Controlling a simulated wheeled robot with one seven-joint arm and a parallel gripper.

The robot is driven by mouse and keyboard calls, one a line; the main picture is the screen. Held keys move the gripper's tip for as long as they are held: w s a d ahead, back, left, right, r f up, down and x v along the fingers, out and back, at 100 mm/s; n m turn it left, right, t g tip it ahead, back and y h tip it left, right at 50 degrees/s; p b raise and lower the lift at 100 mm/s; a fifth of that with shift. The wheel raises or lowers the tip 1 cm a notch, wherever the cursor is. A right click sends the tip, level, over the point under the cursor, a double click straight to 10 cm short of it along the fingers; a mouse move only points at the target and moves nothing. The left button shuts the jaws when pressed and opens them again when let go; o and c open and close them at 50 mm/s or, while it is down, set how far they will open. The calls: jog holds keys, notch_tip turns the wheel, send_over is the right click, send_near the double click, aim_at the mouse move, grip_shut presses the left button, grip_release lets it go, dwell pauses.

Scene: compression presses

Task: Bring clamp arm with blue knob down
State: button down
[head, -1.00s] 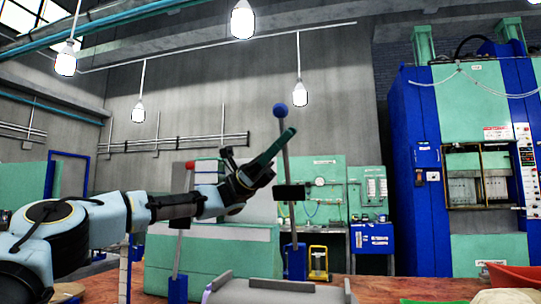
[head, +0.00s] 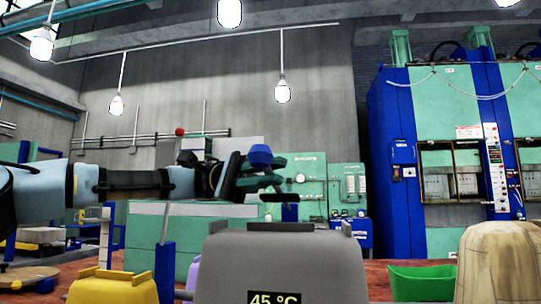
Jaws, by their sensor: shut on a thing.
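The blue knob (head: 260,156) of the clamp arm shows near the middle of the head view, at my gripper's fingers. My gripper (head: 268,174) has dark green fingers reaching in from the left, shut on the clamp arm close below the knob. The arm's rod is mostly hidden behind the fingers, so its exact tilt is hard to tell. The knob looks low and large, as if leaning toward me. A black pad (head: 290,197) shows just beneath the fingers.
The grey block (head: 285,262) reading 45 °C stands in front. A red knob (head: 180,131) rises left, above another blue post (head: 163,265). A yellow block (head: 113,287), green bin (head: 422,281) and beige object (head: 498,262) line the front. Large blue-green presses (head: 455,165) stand behind right.

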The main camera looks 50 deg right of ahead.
jog(key=shift+a+f+m+t+b, duration=0.2)
jog(key=shift+f+m+t+b, duration=0.2)
jog(key=shift+f, duration=0.95)
jog(key=c, duration=0.9)
grip_release()
jog(key=shift+s, duration=0.1)
jog(key=p+v, duration=0.1)
jog(key=v, duration=0.9)
jog(key=shift+w, duration=0.5)
